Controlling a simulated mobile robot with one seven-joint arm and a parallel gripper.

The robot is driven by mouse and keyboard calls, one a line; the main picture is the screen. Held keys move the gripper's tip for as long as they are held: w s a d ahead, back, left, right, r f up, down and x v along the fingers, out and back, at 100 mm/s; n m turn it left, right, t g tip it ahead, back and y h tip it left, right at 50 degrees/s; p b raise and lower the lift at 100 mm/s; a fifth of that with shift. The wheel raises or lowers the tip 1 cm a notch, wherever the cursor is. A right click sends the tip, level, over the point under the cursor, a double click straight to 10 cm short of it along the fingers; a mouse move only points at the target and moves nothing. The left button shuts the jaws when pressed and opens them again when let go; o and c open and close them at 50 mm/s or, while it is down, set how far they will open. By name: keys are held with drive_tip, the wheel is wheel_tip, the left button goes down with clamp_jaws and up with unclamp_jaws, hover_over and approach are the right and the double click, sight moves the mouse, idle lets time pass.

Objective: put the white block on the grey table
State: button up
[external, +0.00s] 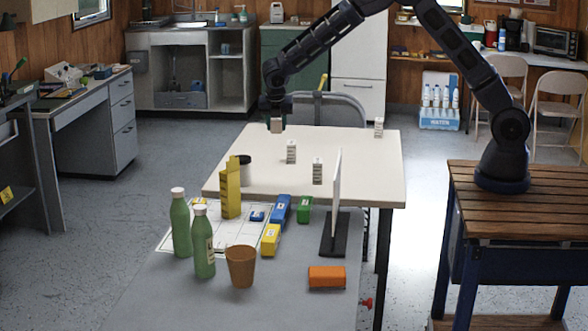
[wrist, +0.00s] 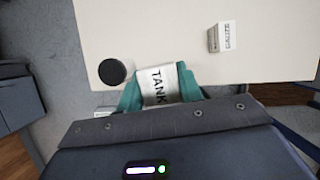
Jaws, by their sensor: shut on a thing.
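My gripper (external: 276,108) is over the back left part of the white table (external: 350,150). Its teal fingers are shut on a white block (wrist: 156,86), which reads "TANK" in the wrist view. The block (external: 276,126) shows below the fingers in the external view; I cannot tell its exact height above the tabletop. Other pale labelled blocks stand on the white table: one near its middle (external: 291,151), one nearer the front (external: 317,171) and one at the back right (external: 379,127). The grey table (external: 180,295) is in front of the white table.
The grey table holds green bottles (external: 203,245), a yellow box (external: 231,188), a brown cup (external: 241,266), an orange block (external: 326,277), small coloured blocks (external: 271,239) and an upright white panel (external: 336,200). A black-topped jar (wrist: 112,72) is left of my gripper. The grey table's front left is bare.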

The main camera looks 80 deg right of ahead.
drive_tip(key=a+n+t, duration=0.1)
drive_tip(key=a+n, duration=0.2)
drive_tip(key=a, duration=0.9)
drive_tip(key=n+t+y, duration=0.2)
drive_tip(key=n+y, duration=0.1)
drive_tip(key=n, duration=0.6)
hover_over(288, 259)
drive_tip(key=s, duration=0.1)
drive_tip(key=shift+t, duration=0.3)
wheel_tip(288, 259, down, 20)
drive_tip(key=shift+s+a+r, duration=0.15)
drive_tip(key=o, duration=0.8)
drive_tip(key=shift+o, duration=1.1)
